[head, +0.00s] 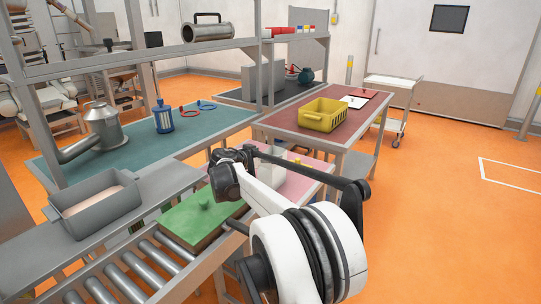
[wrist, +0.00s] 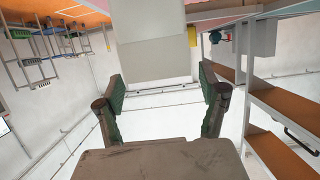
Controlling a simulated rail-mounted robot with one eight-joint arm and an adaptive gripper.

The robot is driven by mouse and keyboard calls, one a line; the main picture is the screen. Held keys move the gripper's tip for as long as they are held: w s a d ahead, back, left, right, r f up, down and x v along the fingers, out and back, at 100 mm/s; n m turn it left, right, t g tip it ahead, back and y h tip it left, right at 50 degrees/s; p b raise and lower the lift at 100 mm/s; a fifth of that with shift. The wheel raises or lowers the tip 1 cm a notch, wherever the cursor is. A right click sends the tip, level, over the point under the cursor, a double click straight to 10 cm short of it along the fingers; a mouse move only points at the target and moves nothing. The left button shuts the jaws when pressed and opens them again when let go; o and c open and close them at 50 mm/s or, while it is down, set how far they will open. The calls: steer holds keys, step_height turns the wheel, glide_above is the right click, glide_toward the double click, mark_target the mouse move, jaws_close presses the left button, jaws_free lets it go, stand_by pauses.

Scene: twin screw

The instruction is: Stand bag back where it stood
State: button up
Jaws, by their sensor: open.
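A pale off-white bag (wrist: 152,60) fills the top middle of the wrist view, which is upside down. It is ahead of my gripper (wrist: 162,80), in line with the gap between the two green-padded fingers. The fingers are spread wide and nothing is clamped between them. The bag's left edge shows close to the left fingertip; I cannot tell whether they touch. In the head view the pale bag (head: 272,165) stands on a pink-topped table (head: 302,186), partly hidden by my arm. My fingers are not clear there.
A grey bin (head: 95,203) is further left. A yellow basket (head: 325,115) stands on the dark red table behind. Open orange floor lies to the right.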

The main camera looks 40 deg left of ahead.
steer(key=a+v, duration=0.1)
steer(key=v, duration=0.7)
steer(key=shift+d, duration=0.55)
steer(key=shift+s+r, duration=0.1)
steer(key=shift+s, duration=0.05)
